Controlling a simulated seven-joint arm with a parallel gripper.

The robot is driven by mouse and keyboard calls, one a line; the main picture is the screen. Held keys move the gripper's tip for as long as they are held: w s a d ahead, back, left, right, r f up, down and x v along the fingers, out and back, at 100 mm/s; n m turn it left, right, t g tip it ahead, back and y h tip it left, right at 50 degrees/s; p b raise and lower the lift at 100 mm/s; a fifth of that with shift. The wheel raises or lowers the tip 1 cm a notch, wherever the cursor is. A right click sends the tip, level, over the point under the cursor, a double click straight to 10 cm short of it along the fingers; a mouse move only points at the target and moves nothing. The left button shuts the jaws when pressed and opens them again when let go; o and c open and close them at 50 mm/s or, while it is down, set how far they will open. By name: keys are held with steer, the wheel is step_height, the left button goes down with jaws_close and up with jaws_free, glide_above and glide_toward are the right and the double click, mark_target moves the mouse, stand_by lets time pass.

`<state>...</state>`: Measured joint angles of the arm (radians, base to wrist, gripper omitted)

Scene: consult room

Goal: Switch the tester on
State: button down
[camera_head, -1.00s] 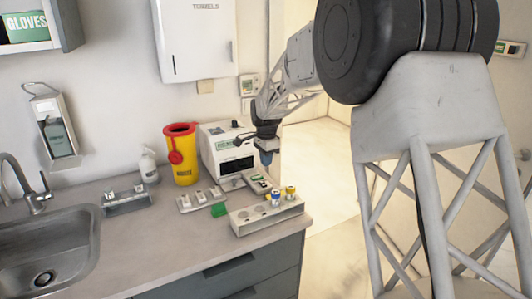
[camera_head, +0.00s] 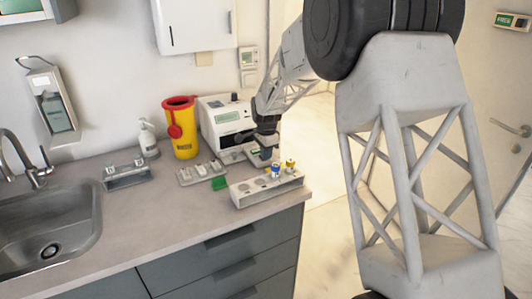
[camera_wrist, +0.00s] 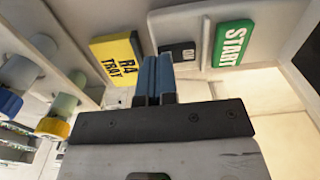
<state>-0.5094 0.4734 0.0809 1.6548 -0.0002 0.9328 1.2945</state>
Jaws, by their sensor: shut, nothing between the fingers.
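The white tester (camera_head: 209,124) stands at the back right of the counter, with a green label and a dark window on its front. A small black switch (camera_wrist: 180,50) shows in the wrist view, between a green START label (camera_wrist: 232,44) and a yellow label (camera_wrist: 118,58) lettered in black. My gripper (camera_head: 265,152) points down in front of the tester's right side, above the small panel there. In the wrist view its blue fingers (camera_wrist: 153,76) are shut and empty. Their tips appear close to the switch; I cannot tell whether they touch it.
A white rack (camera_head: 245,192) with blue- and yellow-capped vials stands just in front of my gripper, at the counter edge. A yellow bin (camera_head: 184,140), a tray of white pieces (camera_head: 190,177) and a green block (camera_head: 220,183) are to the left.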

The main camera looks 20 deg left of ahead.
steer(key=shift+f, duration=0.1)
steer(key=shift+r, duration=0.25)
stand_by(0.5)
steer(key=shift+r, duration=0.5)
steer(key=shift+r, duration=0.1)
steer(key=shift+s+d+r, duration=0.1)
steer(key=shift+d+r, duration=0.05)
steer(key=shift+r, duration=0.65)
step_height(320, 180, up, 12)
steer(key=s+d, duration=0.1)
steer(key=shift+s+d, duration=0.3)
steer(key=shift+s, duration=0.05)
steer(key=shift+d, duration=0.1)
